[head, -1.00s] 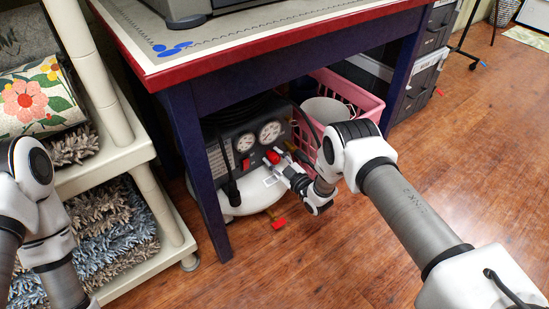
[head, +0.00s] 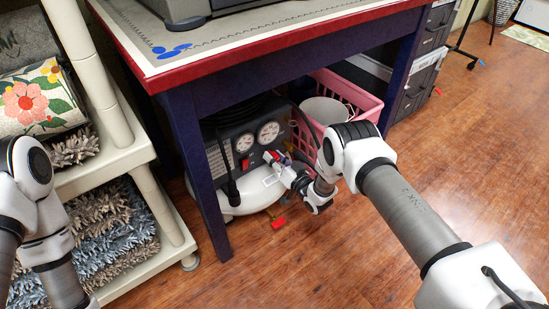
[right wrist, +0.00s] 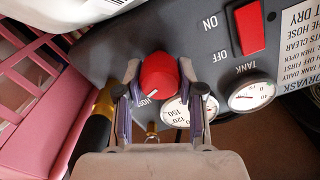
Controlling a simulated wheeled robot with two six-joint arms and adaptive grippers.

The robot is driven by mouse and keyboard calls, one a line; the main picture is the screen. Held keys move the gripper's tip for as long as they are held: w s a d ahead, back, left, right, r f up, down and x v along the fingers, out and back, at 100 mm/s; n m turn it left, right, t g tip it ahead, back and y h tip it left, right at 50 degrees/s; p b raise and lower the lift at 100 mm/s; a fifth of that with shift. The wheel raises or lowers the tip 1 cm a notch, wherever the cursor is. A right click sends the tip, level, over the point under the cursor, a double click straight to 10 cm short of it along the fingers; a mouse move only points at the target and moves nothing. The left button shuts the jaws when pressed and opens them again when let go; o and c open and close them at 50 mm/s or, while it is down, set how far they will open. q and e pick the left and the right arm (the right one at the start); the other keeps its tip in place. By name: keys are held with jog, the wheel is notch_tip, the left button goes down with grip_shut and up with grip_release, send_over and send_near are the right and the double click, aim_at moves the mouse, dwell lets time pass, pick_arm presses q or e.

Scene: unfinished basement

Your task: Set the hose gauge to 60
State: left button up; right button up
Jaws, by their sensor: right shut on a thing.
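The compressor's dark panel (head: 226,150) sits under the table. The hose gauge (head: 268,132) is the right one of its two round white gauges in the head view. In the right wrist view, upside down, the hose gauge (right wrist: 177,112) is partly hidden behind my finger, and I cannot read its needle. The red knob (right wrist: 158,74), marked HOSE, has a white pointer line. My right gripper (right wrist: 161,88) is shut on this knob, one finger on each side. In the head view my right gripper (head: 272,165) mostly covers the knob. My left gripper is out of view.
The tank gauge (right wrist: 252,95) and a red ON/OFF switch (right wrist: 249,28) are beside the knob. A pink basket (head: 365,101) stands right of the compressor. The table leg (head: 200,170) is at its left and the tabletop edge above. Wooden floor (head: 330,250) is clear in front.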

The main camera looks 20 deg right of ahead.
jog(key=m, duration=0.4)
jog(key=shift+d+f+m, duration=0.1)
jog(key=shift+m, duration=0.2)
jog(key=shift+m+b, duration=0.3)
jog(key=shift+m, duration=2.3)
jog(key=o, duration=1.1)
jog(key=shift+o, duration=0.2)
jog(key=v, duration=1.2)
